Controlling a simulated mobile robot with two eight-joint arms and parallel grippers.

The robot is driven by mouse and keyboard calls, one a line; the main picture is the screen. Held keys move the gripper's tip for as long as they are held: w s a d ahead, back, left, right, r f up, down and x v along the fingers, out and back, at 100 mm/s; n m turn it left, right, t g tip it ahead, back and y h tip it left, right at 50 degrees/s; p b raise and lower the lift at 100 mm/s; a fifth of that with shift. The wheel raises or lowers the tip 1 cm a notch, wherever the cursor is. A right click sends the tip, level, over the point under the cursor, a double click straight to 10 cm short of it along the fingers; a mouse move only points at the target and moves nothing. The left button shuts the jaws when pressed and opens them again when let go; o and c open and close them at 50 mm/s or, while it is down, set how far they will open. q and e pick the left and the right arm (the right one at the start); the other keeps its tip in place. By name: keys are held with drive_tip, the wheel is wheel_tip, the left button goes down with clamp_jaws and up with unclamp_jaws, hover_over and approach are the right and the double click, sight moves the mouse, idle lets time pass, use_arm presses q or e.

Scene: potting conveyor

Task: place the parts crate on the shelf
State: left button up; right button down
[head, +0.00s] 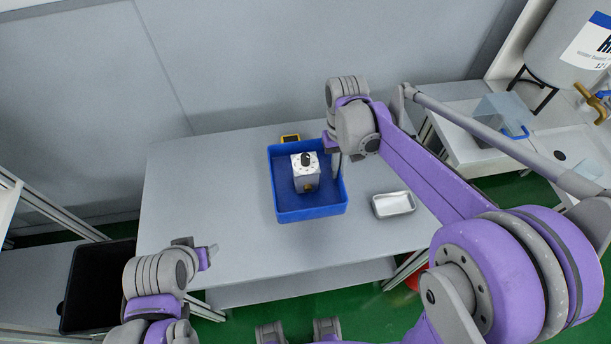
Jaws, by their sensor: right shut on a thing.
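The blue parts crate (312,213) is over the middle of the grey table, slightly turned. I cannot tell whether its base touches the tabletop. A white boxy part with a black knob (306,172) stands inside it. My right gripper (335,154) is at the crate's upper right wall, shut on it, its fingers partly hidden by the wrist. My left gripper (208,254) is over the table's front left area, apart from the crate. Its finger gap does not show clearly. A grey lower shelf (290,288) shows beneath the table's front edge.
A small white tray (393,204) lies right of the crate. A black bin (97,288) stands at the left beside the table. The left part of the tabletop (205,180) is clear. A wall closes off the back.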

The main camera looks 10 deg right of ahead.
sight(335, 188)
drive_tip(key=f, duration=0.4)
drive_tip(key=shift+s+f, duration=0.2)
drive_tip(key=shift+s, duration=0.05)
drive_tip(key=shift+w+f, duration=0.1)
drive_tip(key=shift+f, duration=2.2)
drive_tip(key=shift+f+b, duration=0.1)
drive_tip(key=shift+b, duration=0.2)
drive_tip(key=c, duration=1.4)
unclamp_jaws()
drive_tip(key=shift+f, duration=0.1)
drive_tip(key=shift+c, duration=0.2)
drive_tip(key=o, duration=0.4)
